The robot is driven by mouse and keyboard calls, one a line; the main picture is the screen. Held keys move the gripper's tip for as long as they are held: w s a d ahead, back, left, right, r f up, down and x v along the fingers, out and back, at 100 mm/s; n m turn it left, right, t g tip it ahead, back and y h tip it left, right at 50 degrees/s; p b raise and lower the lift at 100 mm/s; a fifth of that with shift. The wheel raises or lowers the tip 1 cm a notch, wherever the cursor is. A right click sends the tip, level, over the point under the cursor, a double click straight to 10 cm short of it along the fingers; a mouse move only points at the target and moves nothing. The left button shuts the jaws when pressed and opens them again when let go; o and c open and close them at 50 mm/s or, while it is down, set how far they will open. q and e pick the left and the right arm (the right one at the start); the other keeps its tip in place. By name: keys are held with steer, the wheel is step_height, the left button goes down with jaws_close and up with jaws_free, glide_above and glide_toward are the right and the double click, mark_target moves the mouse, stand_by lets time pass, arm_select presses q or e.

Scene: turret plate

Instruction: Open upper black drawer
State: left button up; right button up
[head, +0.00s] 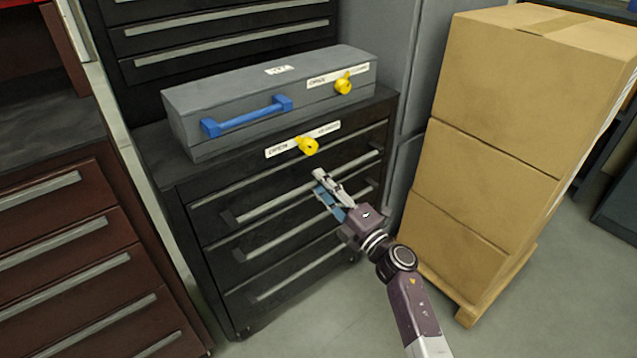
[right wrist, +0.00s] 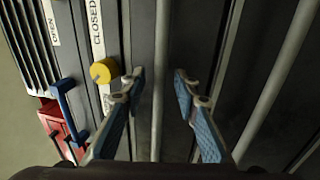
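The black drawer cabinet (head: 180,168) stands left of centre in the head view, its drawers apparently closed. The upper drawer's long grey handle (head: 275,204) runs slantwise across its front. My right gripper (head: 319,181) is in front of the cabinet, close to this handle. In the right wrist view, my right gripper (right wrist: 157,74) is open, its blue-padded fingers apart. A thin grey bar (right wrist: 160,40) shows between the fingertips and a thicker one lies to the right. I cannot tell whether the fingers touch any handle. My left gripper is not in view.
A yellow knob (head: 307,145) sits on an OPEN/CLOSED label above the upper drawer. A grey box (head: 220,95) with a blue handle (head: 246,117) lies on the cabinet. Stacked cardboard boxes (head: 500,110) stand right on a pallet; a dark red drawer unit (head: 70,260) stands left.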

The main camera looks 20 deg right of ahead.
steer(key=shift+x, duration=0.85)
jaws_close()
